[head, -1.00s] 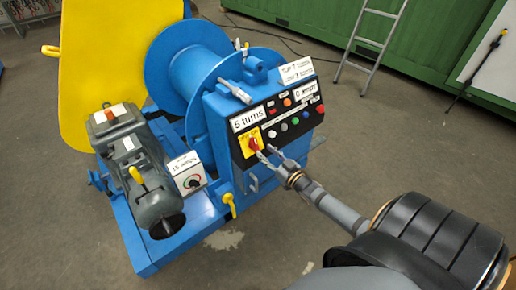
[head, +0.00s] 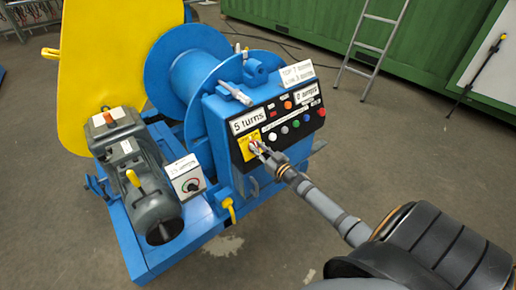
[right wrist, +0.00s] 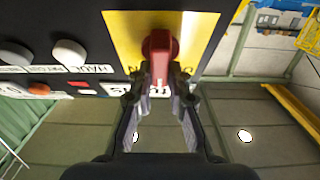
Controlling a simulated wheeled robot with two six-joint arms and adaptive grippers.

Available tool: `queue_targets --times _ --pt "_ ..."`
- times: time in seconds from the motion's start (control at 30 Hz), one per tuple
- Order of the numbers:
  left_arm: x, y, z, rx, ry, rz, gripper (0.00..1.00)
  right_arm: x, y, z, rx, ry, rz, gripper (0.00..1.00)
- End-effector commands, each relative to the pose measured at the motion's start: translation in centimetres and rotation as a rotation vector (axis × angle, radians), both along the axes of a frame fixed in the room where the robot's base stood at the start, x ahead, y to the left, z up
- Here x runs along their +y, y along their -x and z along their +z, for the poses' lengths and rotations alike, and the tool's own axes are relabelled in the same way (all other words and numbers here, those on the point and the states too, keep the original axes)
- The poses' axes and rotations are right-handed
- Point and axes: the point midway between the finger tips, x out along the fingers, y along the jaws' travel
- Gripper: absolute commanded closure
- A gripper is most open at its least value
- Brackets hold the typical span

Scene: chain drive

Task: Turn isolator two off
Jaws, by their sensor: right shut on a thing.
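A red rotary switch handle (right wrist: 160,48) stands out from a yellow plate (right wrist: 124,32) on the black control panel. In the head view the yellow plate (head: 244,152) is at the panel's left end, under the "5 turns" label. The handle there is mostly hidden by my right gripper (head: 259,150). In the right wrist view my right gripper (right wrist: 160,88) has one finger on each side of the handle's lower part and is shut on it. The wording on the plate is partly covered, so I cannot read which isolator it is. My left gripper is not in view.
Several coloured buttons sit right of the plate, including a red one (head: 321,112). A small box with a dial (head: 187,180) and a grey motor (head: 135,165) are to the left on the blue winch frame. A ladder (head: 370,45) leans at the back.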

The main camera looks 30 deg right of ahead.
Motion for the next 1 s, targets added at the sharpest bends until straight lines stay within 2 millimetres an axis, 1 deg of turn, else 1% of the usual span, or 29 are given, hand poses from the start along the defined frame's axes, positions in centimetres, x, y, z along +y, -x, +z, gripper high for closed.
queue_targets --times 0.27,0.47,0.53,0.67,0.77,1.0 --pt "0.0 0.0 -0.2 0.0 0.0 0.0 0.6 0.0 0.0 -0.1 -0.001 0.014 0.006 1.0" --pt "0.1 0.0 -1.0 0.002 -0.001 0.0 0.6 0.0 0.0 -0.3 -0.007 0.084 0.04 1.0" --pt "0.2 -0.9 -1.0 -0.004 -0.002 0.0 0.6 0.0 0.0 -0.3 -0.01 0.125 0.061 1.0" --pt "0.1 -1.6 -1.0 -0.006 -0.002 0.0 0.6 0.0 0.0 -0.1 -0.017 0.217 0.107 1.0" --pt "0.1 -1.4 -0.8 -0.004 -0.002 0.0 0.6 0.1 0.0 0.0 -0.022 0.293 0.146 1.0" --pt "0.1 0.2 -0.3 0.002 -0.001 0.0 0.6 0.2 0.1 0.1 -0.035 0.471 0.236 1.0"
